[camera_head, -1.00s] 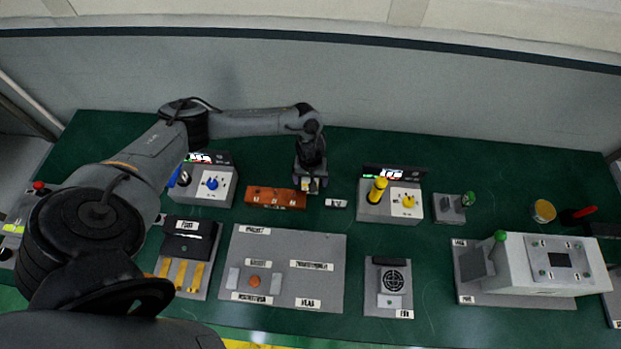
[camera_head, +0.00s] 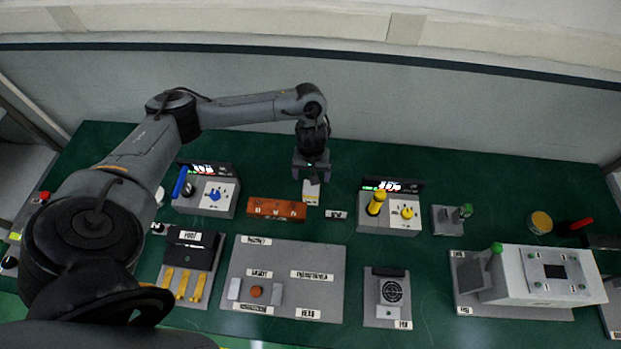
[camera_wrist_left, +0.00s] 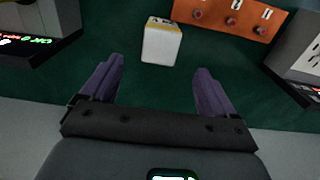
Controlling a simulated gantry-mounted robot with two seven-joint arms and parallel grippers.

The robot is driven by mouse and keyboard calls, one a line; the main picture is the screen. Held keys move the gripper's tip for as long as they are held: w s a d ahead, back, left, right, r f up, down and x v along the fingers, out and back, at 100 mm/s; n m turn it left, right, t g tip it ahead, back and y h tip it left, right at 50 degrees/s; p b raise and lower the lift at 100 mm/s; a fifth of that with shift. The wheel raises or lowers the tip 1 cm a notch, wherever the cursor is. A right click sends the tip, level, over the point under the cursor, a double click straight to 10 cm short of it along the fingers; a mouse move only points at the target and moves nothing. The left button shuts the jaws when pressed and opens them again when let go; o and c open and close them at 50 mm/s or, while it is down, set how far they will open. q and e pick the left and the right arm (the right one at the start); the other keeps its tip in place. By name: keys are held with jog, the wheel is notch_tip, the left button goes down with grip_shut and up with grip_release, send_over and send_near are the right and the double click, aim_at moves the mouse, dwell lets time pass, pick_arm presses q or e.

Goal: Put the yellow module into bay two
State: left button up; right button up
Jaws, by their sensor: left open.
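A small white box with a yellow edge (camera_head: 310,193), which I take for the yellow module, stands on the green table just right of the orange block. It also shows in the left wrist view (camera_wrist_left: 161,42), upright and apart from my fingers. The orange block (camera_head: 277,209) has a row of round sockets with small labels; its sockets show in the wrist view (camera_wrist_left: 231,20), but I cannot surely read which is two. My left gripper (camera_head: 311,173) is open and empty, above and behind the box. In the wrist view its purple fingers (camera_wrist_left: 159,80) are spread wide. My right gripper is not seen.
A blue-handled unit (camera_head: 207,192) stands left of the block and a yellow-handled unit (camera_head: 389,208) right of the box. A small labelled plate (camera_head: 336,214) lies between. A grey board (camera_head: 285,278) lies in front. Table behind the units is clear.

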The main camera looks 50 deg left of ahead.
pick_arm(q)
jog(key=shift+d+r, duration=0.2)
jog(key=shift+d, duration=0.2)
jog(key=s+d+m+t+h, duration=0.1)
jog(key=d+m+t+h, duration=0.7)
jog(key=d, duration=2)
jog(key=s+a+r+m+g+y, duration=0.1)
jog(key=s+a+r+g+y, duration=0.1)
jog(key=s+a+y, duration=0.2)
jog(key=s+a+r+m+g+y, duration=0.2)
jog(key=s+a, duration=0.5)
jog(key=s, duration=0.4)
jog(key=shift+s+m+y, duration=0.2)
jog(key=shift+m+y, duration=0.1)
jog(key=shift+y, duration=0.6)
jog(key=shift+d, duration=0.1)
